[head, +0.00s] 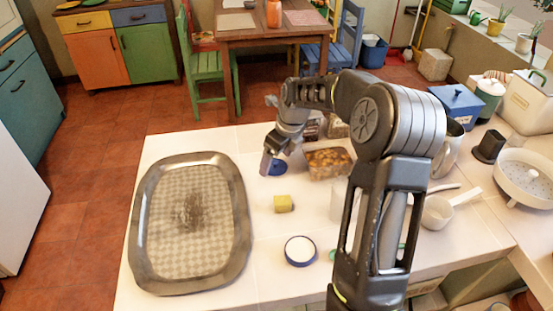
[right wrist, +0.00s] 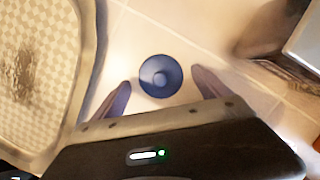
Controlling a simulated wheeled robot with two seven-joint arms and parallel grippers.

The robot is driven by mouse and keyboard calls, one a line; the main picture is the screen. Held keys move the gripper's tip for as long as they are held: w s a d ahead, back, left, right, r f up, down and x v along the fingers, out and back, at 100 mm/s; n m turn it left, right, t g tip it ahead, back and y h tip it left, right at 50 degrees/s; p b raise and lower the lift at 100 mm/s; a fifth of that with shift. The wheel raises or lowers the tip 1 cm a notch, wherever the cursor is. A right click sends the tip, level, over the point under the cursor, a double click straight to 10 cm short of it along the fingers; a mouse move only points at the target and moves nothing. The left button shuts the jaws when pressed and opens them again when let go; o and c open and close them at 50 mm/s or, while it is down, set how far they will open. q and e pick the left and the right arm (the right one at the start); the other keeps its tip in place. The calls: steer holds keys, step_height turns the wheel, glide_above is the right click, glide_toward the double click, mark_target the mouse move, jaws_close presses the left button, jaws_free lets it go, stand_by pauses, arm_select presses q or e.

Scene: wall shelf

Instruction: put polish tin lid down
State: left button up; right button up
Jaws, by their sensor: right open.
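The polish tin lid (head: 277,168), a small blue disc, lies on the white counter beyond the yellow block. A round tin (head: 300,251) with a blue rim and pale inside stands nearer on the counter. My left gripper is not in view.
A large metal tray (head: 143,235) with a dark smudge fills the counter's left part. A yellow block (head: 283,204) and a clear box of brown pieces (head: 329,163) are close to the lid. A white ladle (head: 437,212) lies at the right. My right arm hides part of the counter.

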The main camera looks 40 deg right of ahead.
steer(key=v, duration=1.1)
steer(key=shift+r+b, duration=0.4)
steer(key=shift+s+f, duration=0.1)
steer(key=shift+s, duration=0.1)
